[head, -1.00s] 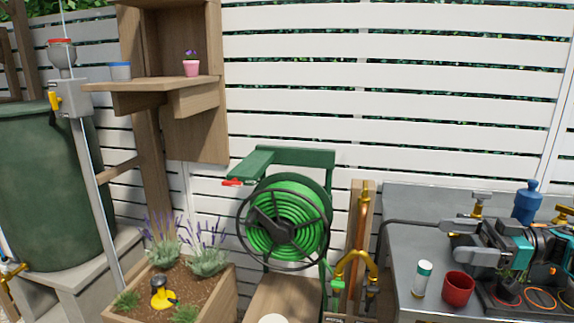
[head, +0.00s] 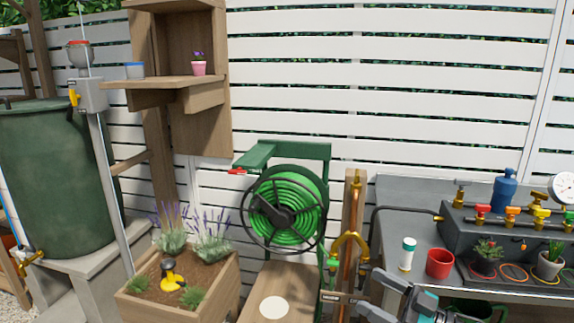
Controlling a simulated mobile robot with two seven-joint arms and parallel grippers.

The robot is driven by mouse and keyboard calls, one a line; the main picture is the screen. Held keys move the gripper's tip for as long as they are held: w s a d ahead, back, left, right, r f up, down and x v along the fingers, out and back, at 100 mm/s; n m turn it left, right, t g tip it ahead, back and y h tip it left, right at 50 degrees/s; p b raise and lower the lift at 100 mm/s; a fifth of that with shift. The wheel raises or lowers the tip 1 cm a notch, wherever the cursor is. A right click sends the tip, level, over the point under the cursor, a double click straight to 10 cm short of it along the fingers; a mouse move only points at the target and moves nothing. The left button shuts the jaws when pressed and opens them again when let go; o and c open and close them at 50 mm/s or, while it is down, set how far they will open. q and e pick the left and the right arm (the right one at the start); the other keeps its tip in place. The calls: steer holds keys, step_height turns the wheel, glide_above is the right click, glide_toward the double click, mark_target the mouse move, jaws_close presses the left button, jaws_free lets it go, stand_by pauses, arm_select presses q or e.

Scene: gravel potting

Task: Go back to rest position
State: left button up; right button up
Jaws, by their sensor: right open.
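My right gripper (head: 374,294) is at the bottom edge, right of centre, in front of the potting bench (head: 395,262). Its two grey fingers point left and are apart, with nothing seen between them. A dark potted succulent (head: 487,255) and a second plant in a pale pot (head: 549,262) stand on a tray with coloured rings (head: 514,271). The gripper is apart from all of these. My left gripper is not in view.
A green hose reel (head: 285,207) stands left of the bench, with brass piping (head: 350,245) between. A wooden planter (head: 180,290) with lavender is at lower left. A valve manifold (head: 510,230) and blue bottle (head: 505,190) are at the bench's back.

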steer(key=s+a+f+m+t+h, duration=0.4)
steer(key=s+f+m+h, duration=0.5)
steer(key=s+f+h, duration=0.35)
steer(key=s+d+f+g+h, duration=0.3)
steer(key=s+f, duration=0.2)
steer(key=s, duration=0.5)
steer(key=shift+s+d+f+m+g, duration=0.2)
steer(key=shift+d+f+m+g, duration=0.1)
steer(key=shift+d+m+g, duration=0.1)
